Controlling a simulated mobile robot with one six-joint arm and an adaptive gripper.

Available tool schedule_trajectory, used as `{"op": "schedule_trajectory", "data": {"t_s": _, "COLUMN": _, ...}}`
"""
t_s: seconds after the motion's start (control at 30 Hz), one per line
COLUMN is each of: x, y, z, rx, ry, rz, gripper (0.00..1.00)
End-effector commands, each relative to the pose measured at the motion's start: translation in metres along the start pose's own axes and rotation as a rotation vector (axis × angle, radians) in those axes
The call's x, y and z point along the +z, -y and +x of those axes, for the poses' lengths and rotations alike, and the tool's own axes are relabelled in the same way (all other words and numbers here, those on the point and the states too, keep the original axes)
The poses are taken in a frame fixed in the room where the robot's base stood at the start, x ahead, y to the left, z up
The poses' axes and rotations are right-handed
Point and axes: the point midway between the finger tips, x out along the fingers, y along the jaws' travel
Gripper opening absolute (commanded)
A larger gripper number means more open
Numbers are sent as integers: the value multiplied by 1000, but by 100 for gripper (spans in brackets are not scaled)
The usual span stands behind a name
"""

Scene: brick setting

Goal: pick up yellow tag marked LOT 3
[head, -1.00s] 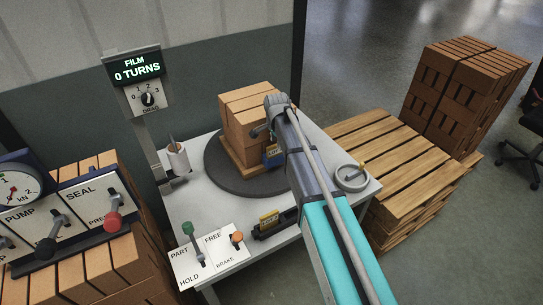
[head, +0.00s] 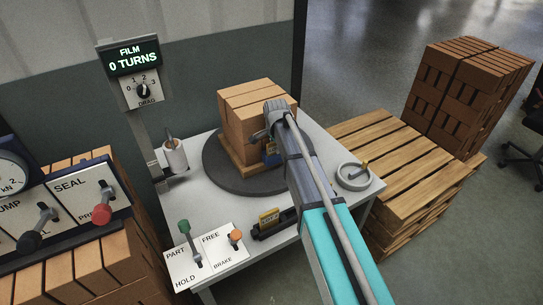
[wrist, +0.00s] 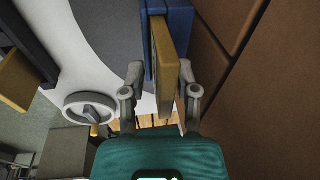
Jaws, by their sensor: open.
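A yellow tag (wrist: 166,72) stands edge-on in the wrist view, against a blue holder (wrist: 179,30) beside the brick stack. My gripper (wrist: 161,82) is open, with one finger on each side of the tag's near end. A gap shows on the left of the tag; on the right I cannot tell whether the finger touches. In the head view my arm partly hides the blue holder (head: 271,159). Another yellow tag (head: 269,216) sits in a black holder at the table's front; it also shows in the wrist view (wrist: 18,80). I cannot read LOT 3 on either tag for sure.
The brick stack (head: 243,111) stands on a dark turntable (head: 224,176), close to my gripper. A lever panel (head: 207,255) is at the front left. A wooden pallet (head: 385,150) stands right of the table.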

Motion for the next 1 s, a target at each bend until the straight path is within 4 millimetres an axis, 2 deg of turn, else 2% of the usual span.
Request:
{"op": "schedule_trajectory", "data": {"t_s": 0.67, "x": 0, "y": 0, "z": 3, "rx": 0, "ry": 0, "rz": 0, "gripper": 40}}
{"op": "schedule_trajectory", "data": {"t_s": 0.9, "x": 0, "y": 0, "z": 3, "rx": 0, "ry": 0, "rz": 0, "gripper": 0}}
{"op": "schedule_trajectory", "data": {"t_s": 1.0, "x": 0, "y": 0, "z": 3, "rx": -1, "ry": 0, "rz": 0, "gripper": 0}}
